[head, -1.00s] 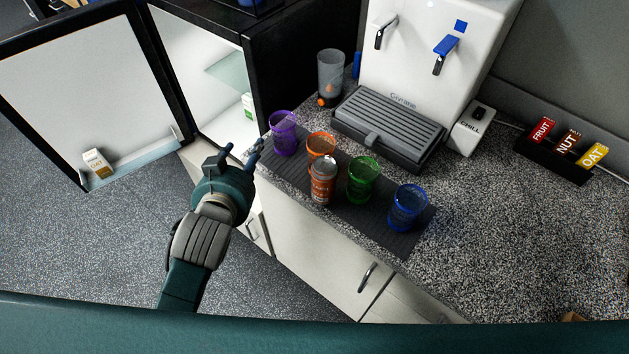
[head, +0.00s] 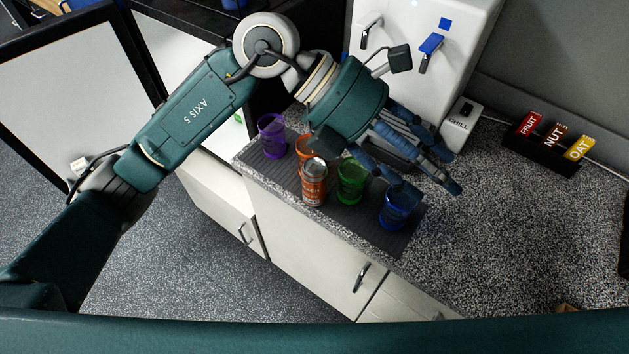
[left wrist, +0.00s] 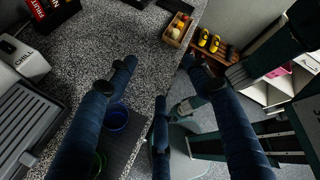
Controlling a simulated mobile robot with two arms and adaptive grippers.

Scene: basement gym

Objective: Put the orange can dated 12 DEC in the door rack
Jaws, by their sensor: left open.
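An orange can (head: 314,190) with a silver top stands upright on a dark mat on the counter, just in front of an orange cup (head: 303,148). I cannot read a date on it. The fridge door (head: 60,100) stands open at the left of the head view. Its low door rack is mostly hidden behind my left arm. My left gripper (head: 432,172) is open and empty, with fingers spread above the counter, right of the can and near the green and blue cups. Its fingers also show in the left wrist view (left wrist: 158,72).
Purple (head: 272,136), green (head: 350,184) and blue (head: 395,212) cups stand on the mat (head: 398,243). A white dispenser (head: 468,30) stands behind. A label holder (head: 540,153) is farther right. A wooden box (left wrist: 178,30) stands near the counter edge.

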